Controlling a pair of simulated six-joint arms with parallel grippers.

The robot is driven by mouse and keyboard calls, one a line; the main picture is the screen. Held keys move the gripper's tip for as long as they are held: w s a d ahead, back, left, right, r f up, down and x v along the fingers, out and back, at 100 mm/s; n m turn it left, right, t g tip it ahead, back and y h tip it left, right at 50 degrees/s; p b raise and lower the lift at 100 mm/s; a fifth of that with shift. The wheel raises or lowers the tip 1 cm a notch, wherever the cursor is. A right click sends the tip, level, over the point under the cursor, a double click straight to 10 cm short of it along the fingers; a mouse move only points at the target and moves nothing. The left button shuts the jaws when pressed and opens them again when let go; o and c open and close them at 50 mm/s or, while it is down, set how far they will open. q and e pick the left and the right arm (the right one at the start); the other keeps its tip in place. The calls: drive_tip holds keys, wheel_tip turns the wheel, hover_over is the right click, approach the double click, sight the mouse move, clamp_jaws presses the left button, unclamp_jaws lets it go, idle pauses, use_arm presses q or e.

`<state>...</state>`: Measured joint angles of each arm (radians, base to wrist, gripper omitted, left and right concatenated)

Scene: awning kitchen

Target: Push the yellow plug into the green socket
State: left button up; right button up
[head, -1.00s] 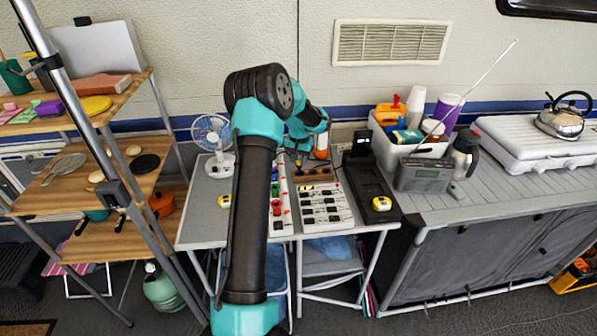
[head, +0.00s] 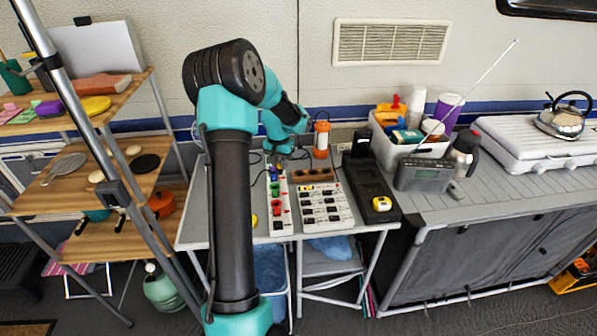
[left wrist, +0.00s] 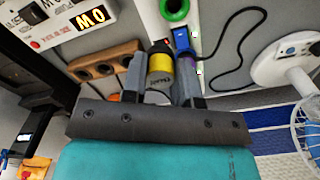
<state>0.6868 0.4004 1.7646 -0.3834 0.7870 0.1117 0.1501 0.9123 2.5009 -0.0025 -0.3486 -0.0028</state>
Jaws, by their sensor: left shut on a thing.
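The yellow plug (left wrist: 160,66) is between the fingers of my left gripper (left wrist: 160,82), which is shut on it. In the head view my left gripper (head: 281,147) is over the far end of the white socket strip (head: 282,218); the plug cannot be made out there. The green socket (left wrist: 173,8) is a round green ring at the top of the left wrist view, apart from the plug, beyond the blue socket (left wrist: 182,40). In the head view the green socket (head: 275,188) lies between blue and red ones. My right gripper is not in view.
A wooden block with holes (head: 314,174) and a white switch box (head: 325,207) with a lit display stand right of the strip. An orange lantern (head: 321,140) is behind. A white fan (left wrist: 285,62) and a black cable (left wrist: 236,50) are close by in the wrist view.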

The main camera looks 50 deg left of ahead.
use_arm(q)
drive_tip(key=shift+s+d+f, duration=0.1)
drive_tip(key=shift+s+f, duration=1.4)
drive_tip(key=shift+f, duration=0.1)
drive_tip(key=shift+f, duration=1.75)
idle(1.6)
drive_tip(key=o, duration=1.2)
drive_tip(key=shift+o, duration=0.2)
drive_tip(key=shift+r, duration=0.15)
wheel_tip(320, 180, up, 7)
idle(1.0)
